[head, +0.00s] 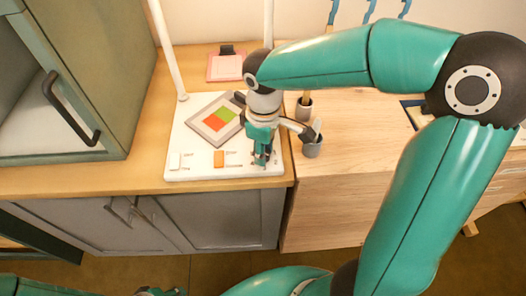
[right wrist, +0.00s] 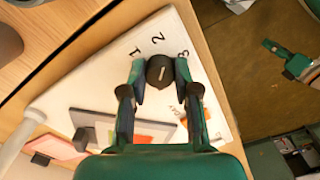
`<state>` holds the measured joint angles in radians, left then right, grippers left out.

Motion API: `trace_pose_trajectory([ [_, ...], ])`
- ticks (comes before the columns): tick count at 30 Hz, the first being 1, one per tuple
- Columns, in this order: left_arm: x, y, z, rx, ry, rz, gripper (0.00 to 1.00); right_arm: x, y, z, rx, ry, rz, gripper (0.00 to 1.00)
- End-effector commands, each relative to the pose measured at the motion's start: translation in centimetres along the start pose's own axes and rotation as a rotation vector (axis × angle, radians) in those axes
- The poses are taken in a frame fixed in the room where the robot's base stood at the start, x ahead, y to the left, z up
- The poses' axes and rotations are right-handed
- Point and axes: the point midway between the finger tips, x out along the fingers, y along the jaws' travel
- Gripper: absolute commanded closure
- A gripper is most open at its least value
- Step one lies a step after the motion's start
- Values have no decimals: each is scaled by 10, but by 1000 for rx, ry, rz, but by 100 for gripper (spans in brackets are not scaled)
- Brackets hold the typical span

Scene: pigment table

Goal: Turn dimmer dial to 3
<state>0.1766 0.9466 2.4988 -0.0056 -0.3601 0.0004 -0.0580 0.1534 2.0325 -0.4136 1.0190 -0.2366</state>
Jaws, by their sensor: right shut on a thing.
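The dimmer dial (right wrist: 160,72) is a dark round knob with a pale pointer line, on a white panel (head: 183,150). In the right wrist view the numbers 1, 2 and 3 are printed beyond it. The line points roughly toward the 2, tilted slightly to the right. My right gripper (right wrist: 159,80) is shut on the dial, one finger on each side. In the head view my right gripper (head: 262,158) is over the panel's front right corner and hides the dial. Only a small part of what looks like my left gripper (head: 160,292) shows at the bottom edge.
A green cabinet (head: 95,75) stands at left.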

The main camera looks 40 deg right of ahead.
Motion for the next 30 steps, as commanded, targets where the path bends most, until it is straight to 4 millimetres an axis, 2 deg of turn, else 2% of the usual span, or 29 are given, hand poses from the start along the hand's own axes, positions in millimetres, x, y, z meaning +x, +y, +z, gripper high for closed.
trace_pose_trajectory([
  [18, 17, -6, 0, 0, 0, 0, 60, -1, 1, -2, 569, 10, 2, 100],
  [30, 22, -8, 0, 0, 0, 0, 60, -2, 2, -2, 781, 13, 1, 100],
])
